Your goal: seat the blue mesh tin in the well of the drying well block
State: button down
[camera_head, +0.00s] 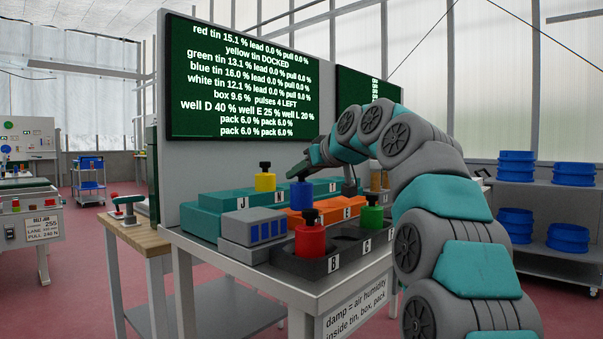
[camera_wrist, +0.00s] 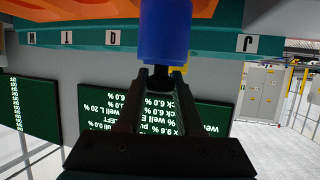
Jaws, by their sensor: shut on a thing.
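The blue mesh tin (camera_head: 301,194) hangs upright by its dark knob from my gripper (camera_head: 301,172). The tin also shows in the wrist view (camera_wrist: 164,32), where my gripper (camera_wrist: 160,78) is shut on its knob. In the head view it stands in front of the long teal block (camera_head: 203,212) and by the orange block (camera_head: 296,222), marked E. I cannot tell for certain which block is the drying well block. The tin's underside and any well beneath it are hidden, so contact is unclear.
A yellow tin (camera_head: 265,181) sits in the teal block. Red (camera_head: 310,239) and green (camera_head: 371,216) tins stand in the dark tray (camera_head: 318,267) at the front. A grey box (camera_head: 254,227) lies left. The screen panel (camera_head: 241,84) rises behind the table.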

jog(key=shift+f+b, duration=1.05)
jog(key=shift+f, duration=0.25)
jog(key=shift+c, duration=2.3)
grip_release()
